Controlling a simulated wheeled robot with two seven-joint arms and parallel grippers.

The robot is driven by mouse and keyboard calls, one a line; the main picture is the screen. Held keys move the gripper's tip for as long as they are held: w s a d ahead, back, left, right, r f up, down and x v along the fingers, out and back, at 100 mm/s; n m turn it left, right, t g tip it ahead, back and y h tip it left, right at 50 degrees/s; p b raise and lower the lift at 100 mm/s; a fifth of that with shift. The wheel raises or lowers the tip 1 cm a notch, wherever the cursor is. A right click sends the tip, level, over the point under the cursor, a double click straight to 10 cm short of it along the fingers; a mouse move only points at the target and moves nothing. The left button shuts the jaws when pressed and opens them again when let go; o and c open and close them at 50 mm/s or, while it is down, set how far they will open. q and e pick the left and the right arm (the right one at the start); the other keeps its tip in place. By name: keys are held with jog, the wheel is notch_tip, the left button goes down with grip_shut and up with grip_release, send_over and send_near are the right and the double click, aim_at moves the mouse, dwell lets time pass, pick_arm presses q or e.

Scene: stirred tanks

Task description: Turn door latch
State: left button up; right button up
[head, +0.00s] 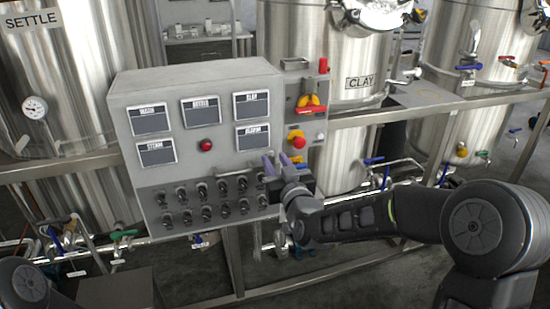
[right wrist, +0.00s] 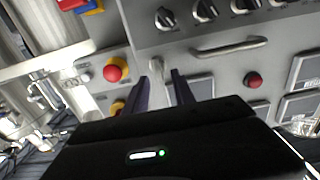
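The control cabinet (head: 190,85) is a light grey box with a front door carrying label plates, a red button and rows of black knobs. In the right wrist view, a small light grey latch (right wrist: 155,64) sits at the door's edge. My right gripper (head: 276,160) is at the cabinet's right edge, beside the knobs. Its fingers (right wrist: 160,78) are apart, with the latch just past and between the tips; contact cannot be told. In the head view the latch is hidden behind the gripper. My left gripper is out of view.
A red mushroom button (head: 297,141) and a red-and-yellow rotary switch (head: 311,102) are on the side panel close to my right gripper. A bar handle (right wrist: 228,47) is on the door. Steel tanks, rails and pipes with valves surround the cabinet.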

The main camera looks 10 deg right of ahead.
jog(key=shift+w, duration=0.45)
jog(key=shift+c, duration=0.3)
grip_shut()
